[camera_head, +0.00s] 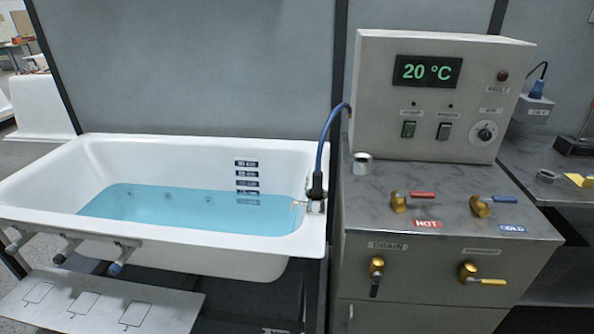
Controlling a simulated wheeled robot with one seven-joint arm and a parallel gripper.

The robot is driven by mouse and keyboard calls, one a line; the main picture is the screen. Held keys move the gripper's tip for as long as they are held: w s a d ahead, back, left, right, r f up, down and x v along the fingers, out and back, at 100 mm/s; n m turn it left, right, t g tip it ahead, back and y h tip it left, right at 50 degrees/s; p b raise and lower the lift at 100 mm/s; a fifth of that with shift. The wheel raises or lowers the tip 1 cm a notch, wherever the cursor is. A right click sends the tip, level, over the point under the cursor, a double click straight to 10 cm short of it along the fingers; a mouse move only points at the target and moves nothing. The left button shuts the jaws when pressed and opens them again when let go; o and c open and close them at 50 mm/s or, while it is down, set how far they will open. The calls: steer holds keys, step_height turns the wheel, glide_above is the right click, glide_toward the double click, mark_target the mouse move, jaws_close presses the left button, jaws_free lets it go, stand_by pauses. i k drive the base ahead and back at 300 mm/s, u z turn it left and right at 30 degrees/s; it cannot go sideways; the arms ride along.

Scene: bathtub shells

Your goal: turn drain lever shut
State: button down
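The drain valve is a brass body (377,265) under the DRAIN label (388,245) on the front of the grey cabinet. Its black drain lever (375,286) points down, roughly vertical. The white bathtub (170,250) stands to the left and holds blue water (180,207). The tub's drain opening cannot be made out. My gripper is not in view.
Right of the drain valve is a brass valve with a yellow lever (487,281) lying level. On the worktop are red HOT (421,195) and blue COLD (501,199) levers and a metal ring (361,164). A control box (440,100) reads 20 °C. A white panel (100,303) is front left.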

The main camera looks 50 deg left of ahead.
mark_target(377, 276)
steer(key=u, duration=1.6)
